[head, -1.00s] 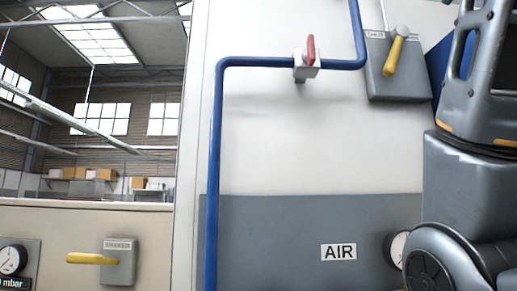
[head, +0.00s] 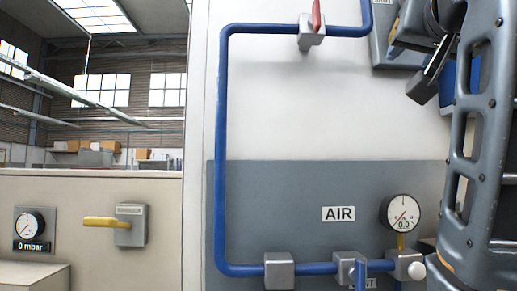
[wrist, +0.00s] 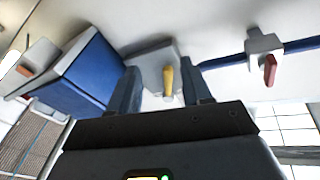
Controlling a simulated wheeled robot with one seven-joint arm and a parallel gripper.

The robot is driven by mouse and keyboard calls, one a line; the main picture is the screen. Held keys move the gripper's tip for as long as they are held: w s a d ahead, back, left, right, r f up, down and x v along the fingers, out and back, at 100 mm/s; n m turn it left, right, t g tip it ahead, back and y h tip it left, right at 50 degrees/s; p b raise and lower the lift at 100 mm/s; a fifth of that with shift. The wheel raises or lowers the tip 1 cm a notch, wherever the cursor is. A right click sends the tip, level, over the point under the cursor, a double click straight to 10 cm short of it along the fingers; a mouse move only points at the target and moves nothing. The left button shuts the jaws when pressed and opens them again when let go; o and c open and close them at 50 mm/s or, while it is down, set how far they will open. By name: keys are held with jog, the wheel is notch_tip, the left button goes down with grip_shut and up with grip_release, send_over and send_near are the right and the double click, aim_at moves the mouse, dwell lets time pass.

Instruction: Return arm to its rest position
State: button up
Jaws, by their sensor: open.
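My gripper (wrist: 162,78) is open, with its two fingers apart and nothing held between them in the wrist view. Beyond the fingers is a grey switch box with a yellow lever (wrist: 168,80); I cannot tell how far off it is. In the head view my gripper (head: 432,75) shows at the upper right, partly in front of that grey box (head: 383,48). My arm fills the right edge of the head view.
A blue pipe (head: 222,150) with a red-handled valve (head: 316,15) runs along the white wall. A round gauge (head: 402,213) and several pipe fittings are near my arm. A blue box (wrist: 88,72) shows left in the wrist view. A yellow-handled switch (head: 130,225) is at lower left.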

jog(key=w+a+f+n+g+y, duration=0.1)
jog(key=w+f+n, duration=0.1)
jog(key=f, duration=1.5)
jog(key=w+f+n+y, duration=0.2)
jog(key=w+f, duration=0.1)
jog(key=f, duration=1.3)
jog(key=s+f+n, duration=0.1)
jog(key=s+f, duration=0.5)
jog(key=f, duration=0.6)
jog(key=s+a+f+n+g+y, duration=0.1)
jog(key=s+f+g+y, duration=0.1)
jog(key=s+f, duration=1.4)
jog(key=s+g, duration=0.1)
jog(key=s, duration=2.1)
jog(key=shift+s+r, duration=0.2)
jog(key=shift+s, duration=0.15)
jog(key=shift+d, duration=0.1)
